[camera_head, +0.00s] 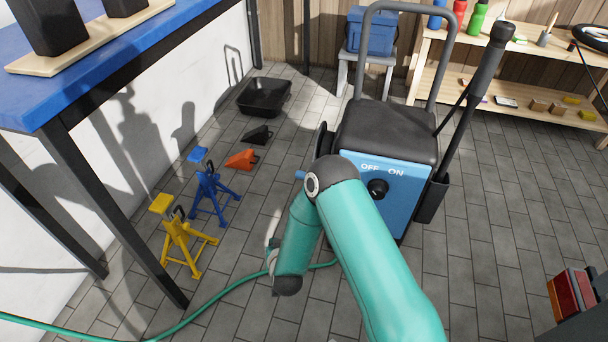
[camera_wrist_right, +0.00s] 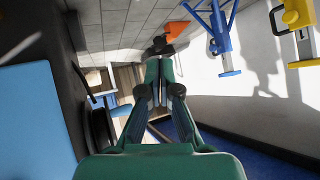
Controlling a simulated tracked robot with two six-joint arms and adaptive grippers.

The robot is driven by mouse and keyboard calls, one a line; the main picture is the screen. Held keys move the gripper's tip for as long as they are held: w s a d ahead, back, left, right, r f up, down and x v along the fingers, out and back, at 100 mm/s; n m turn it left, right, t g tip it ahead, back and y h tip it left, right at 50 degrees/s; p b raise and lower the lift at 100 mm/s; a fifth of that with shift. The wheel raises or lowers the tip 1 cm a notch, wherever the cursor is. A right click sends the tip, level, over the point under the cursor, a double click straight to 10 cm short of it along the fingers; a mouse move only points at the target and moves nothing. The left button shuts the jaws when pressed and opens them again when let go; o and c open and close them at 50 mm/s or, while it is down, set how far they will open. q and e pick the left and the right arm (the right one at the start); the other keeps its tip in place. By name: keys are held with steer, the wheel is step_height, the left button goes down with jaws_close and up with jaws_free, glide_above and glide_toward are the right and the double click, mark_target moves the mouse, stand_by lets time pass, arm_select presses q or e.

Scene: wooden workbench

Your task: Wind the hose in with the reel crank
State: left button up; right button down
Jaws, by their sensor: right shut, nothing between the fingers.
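The washer (camera_head: 385,205) stands upright in the middle of the head view, with a blue front, OFF/ON marks and a black top. The hose reel (camera_head: 321,140) shows as a dark round edge on its left side, partly hidden by my right arm. In the right wrist view the reel (camera_wrist_right: 101,128) is a dark disc left of my right gripper (camera_wrist_right: 159,64). That gripper is shut and empty, apart from the reel. The green hose (camera_head: 215,305) lies curved on the floor. My left gripper is out of view.
A yellow stand (camera_head: 183,245), a blue stand (camera_head: 210,192), an orange chock (camera_head: 241,159) and a black tray (camera_head: 264,97) are left of the washer. A blue-topped bench (camera_head: 95,72) is at the left. A wooden shelf (camera_head: 535,75) stands at back right.

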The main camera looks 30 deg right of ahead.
steer(key=w+d+r+m+t+h, duration=0.2)
steer(key=w+d+r+m+h, duration=0.25)
steer(key=d+r+h, duration=0.6)
steer(key=w+d+f+b, duration=0.2)
steer(key=w+d+b, duration=0.3)
steer(key=w+d, duration=0.2)
steer(key=shift+w+d+f, duration=0.15)
steer(key=shift+w+f, duration=0.1)
steer(key=shift+f, duration=0.15)
